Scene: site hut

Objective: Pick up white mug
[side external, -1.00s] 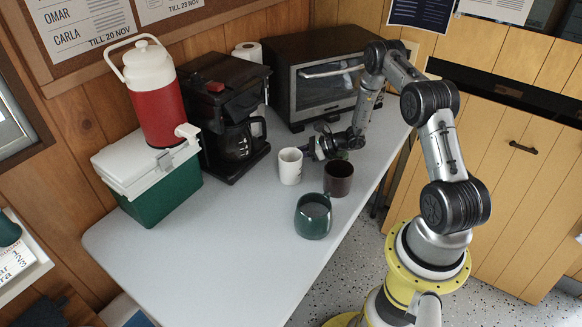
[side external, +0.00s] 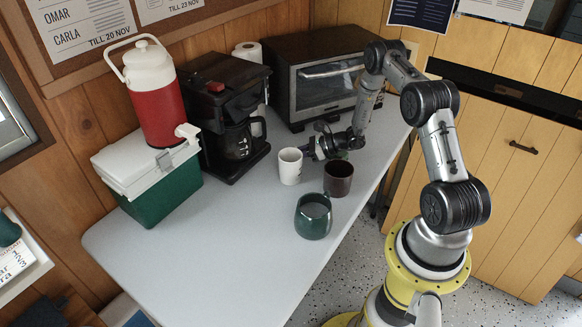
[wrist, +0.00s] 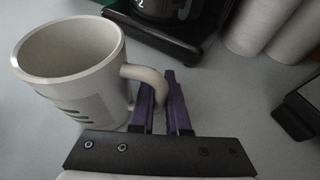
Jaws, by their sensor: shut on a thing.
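The white mug (side external: 289,166) stands upright on the table, in front of the coffee maker. In the wrist view the mug (wrist: 62,75) fills the left side, with its open rim facing up and dark printed lines on its wall. Its handle (wrist: 150,77) points toward my gripper (wrist: 160,82), whose purple fingers are shut on the handle. My gripper (side external: 308,152) is on the right side of the mug in the side view, low over the table. The fingertips are small and hard to make out there.
A brown mug (side external: 338,178) stands close in front of my gripper, and a green mug (side external: 313,217) is nearer the front. The coffee maker (side external: 228,120), toaster oven (side external: 318,85) and cooler (side external: 150,180) line the back. The table's front left (side external: 220,260) is clear.

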